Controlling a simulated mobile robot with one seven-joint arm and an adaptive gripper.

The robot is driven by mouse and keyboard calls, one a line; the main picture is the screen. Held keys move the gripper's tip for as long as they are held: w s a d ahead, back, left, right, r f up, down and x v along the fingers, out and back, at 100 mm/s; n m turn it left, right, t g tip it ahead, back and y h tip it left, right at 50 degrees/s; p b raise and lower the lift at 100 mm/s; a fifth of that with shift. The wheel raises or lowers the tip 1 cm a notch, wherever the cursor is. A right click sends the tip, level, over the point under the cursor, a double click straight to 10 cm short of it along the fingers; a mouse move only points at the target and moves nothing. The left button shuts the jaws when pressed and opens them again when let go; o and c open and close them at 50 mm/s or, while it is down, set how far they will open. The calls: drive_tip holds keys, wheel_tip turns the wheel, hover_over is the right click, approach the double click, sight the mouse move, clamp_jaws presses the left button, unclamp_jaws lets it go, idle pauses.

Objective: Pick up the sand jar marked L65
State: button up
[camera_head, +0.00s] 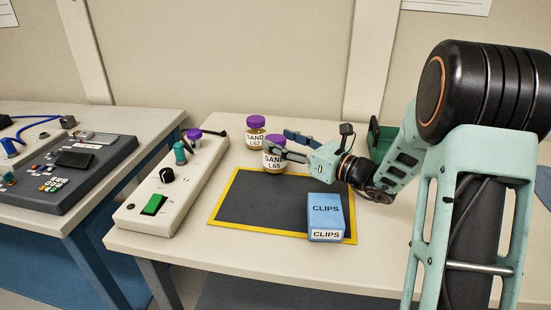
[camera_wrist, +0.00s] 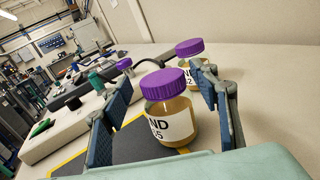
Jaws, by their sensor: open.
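The sand jar marked L65 (camera_head: 273,157) stands upright at the back edge of the dark mat, with a purple lid and a white label. In the wrist view the L65 jar (camera_wrist: 170,112) stands between the two blue finger pads, with a gap visible on its left side. My gripper (camera_head: 277,146) is open around it; whether a pad touches it on the right cannot be told. A second sand jar, which seems to read L62 (camera_head: 255,133), stands just behind and to the left; it also shows in the wrist view (camera_wrist: 190,50).
A yellow-edged dark mat (camera_head: 250,205) lies on the table. A blue CLIPS box (camera_head: 325,215) stands on its front right. A control box (camera_head: 157,203) with a green switch and knobs lies to the left. A dark green object (camera_head: 381,138) stands behind my wrist.

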wheel_tip(320, 180, down, 2)
drive_tip(key=shift+f, duration=0.1)
drive_tip(key=b+x, duration=0.1)
drive_tip(key=x, duration=0.6)
drive_tip(key=shift+w+a+b, duration=0.15)
drive_tip(key=shift+a+b, duration=0.15)
drive_tip(key=shift+b, duration=0.1)
clamp_jaws()
